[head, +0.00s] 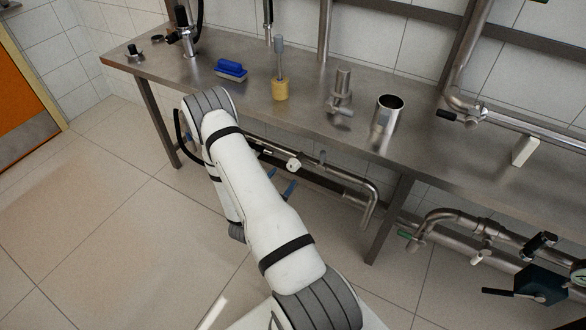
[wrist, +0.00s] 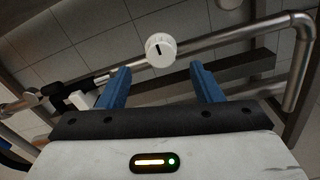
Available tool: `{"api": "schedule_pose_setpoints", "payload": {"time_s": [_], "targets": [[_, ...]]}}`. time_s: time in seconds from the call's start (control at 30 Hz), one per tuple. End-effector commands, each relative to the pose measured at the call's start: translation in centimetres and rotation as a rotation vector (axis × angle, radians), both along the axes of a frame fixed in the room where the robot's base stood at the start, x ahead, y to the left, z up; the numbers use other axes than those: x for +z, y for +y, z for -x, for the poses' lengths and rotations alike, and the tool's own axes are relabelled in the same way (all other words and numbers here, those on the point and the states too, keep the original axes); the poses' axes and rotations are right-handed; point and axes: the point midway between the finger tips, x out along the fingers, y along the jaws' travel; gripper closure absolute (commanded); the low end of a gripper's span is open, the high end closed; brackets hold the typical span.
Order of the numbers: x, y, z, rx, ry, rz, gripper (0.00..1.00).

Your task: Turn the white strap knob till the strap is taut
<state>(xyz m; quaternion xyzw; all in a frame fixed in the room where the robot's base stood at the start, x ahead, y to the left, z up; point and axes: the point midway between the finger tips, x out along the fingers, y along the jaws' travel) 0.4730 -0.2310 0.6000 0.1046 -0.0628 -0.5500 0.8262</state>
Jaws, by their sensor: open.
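The white strap knob (wrist: 161,49) is a round white disc with a short dark slot mark, on the steel pipe under the bench. It shows small in the head view (head: 293,164), just right of my arm. My gripper (wrist: 162,80) has its two blue fingers apart, with nothing between them. In the wrist view the knob lies beyond the fingertips, roughly centred in the gap and not touched. In the head view the blue fingers (head: 290,189) show partly beside my arm, below the knob. I cannot make out the strap.
The steel bench (head: 235,103) stands above the pipework. On it are a blue brush (head: 230,69), a yellow-based brush (head: 280,88) and a steel cup (head: 386,115). A pipe (head: 368,200) bends down right of the knob. The floor in front is clear.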

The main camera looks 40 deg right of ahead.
Motion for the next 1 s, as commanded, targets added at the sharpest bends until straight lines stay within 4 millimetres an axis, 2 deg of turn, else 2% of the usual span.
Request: {"api": "schedule_pose_setpoints", "payload": {"time_s": [0.17,0.4,0.53,0.9,1.0], "targets": [[-0.1,-1.6,-0.3,-0.007,0.016,0.022,0.41],[0.0,-5.3,-1.8,-0.008,0.013,0.021,0.41],[-0.1,-6.6,-2.4,-0.007,0.014,0.019,0.41],[-0.1,-7.2,-2.7,-0.004,0.015,0.019,0.41],[-0.1,-7.2,-2.7,-0.004,0.015,0.019,0.48]]}}
